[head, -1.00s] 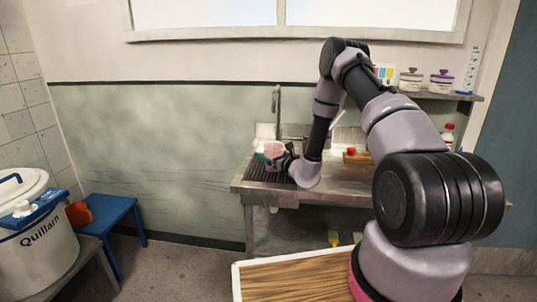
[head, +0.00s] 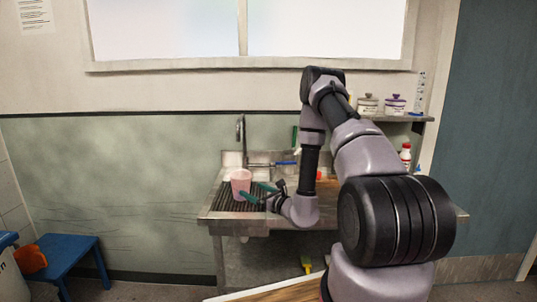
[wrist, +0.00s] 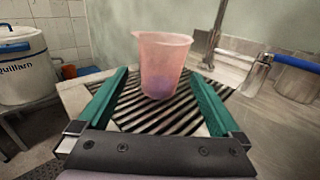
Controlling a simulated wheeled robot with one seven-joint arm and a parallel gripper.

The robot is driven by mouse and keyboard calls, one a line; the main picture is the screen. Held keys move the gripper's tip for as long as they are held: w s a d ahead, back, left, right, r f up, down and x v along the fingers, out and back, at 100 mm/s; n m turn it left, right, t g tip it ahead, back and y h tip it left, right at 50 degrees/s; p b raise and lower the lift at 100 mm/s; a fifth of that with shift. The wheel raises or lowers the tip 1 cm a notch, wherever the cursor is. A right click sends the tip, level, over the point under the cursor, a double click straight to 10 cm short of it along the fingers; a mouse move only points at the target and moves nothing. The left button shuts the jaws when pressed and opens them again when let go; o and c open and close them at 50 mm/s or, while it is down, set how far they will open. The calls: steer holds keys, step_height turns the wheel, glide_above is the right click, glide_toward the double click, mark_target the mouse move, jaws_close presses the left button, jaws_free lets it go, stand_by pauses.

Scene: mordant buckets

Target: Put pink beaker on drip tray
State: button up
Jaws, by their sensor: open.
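The pink beaker (head: 241,183) is translucent and stands upright on the dark ribbed drip tray (head: 228,203) at the left end of the steel sink unit. In the wrist view the beaker (wrist: 163,62) rests on the slats of the drip tray (wrist: 150,118), with a purplish tint low inside it. My gripper (head: 255,191) is open, its green fingers just right of the beaker in the head view. In the wrist view the gripper (wrist: 160,75) has one finger on each side of the beaker's lower part, with gaps showing.
A tap (head: 240,135) rises behind the tray. A glass jar (wrist: 255,75) and a blue-handled item (wrist: 297,62) are to the right. A shelf (head: 400,117) with lidded pots is at upper right. A blue stool (head: 70,255) stands at left.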

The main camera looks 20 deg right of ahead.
steer(key=s+a+r+n+g+y, duration=0.4)
steer(key=a+r+n+g, duration=0.15)
steer(key=r, duration=0.45)
steer(key=s+a+r+n+g+y, duration=0.4)
steer(key=a+r+n, duration=0.25)
steer(key=r, duration=0.35)
steer(key=s+d+r+n+g+h, duration=0.1)
steer(key=s+r+n+g+h, duration=0.3)
steer(key=s, duration=0.5)
steer(key=s+d+r+n+g+h, duration=0.25)
steer(key=s+r+n, duration=0.25)
steer(key=s+n, duration=0.25)
steer(key=s+d+r+n+t+h, duration=0.2)
steer(key=s+d+r+t+h, duration=0.4)
steer(key=d, duration=0.5)
steer(key=shift+s+r+n+t+h, duration=0.4)
steer(key=shift+r+t+h, duration=0.3)
steer(key=shift+h, duration=0.25)
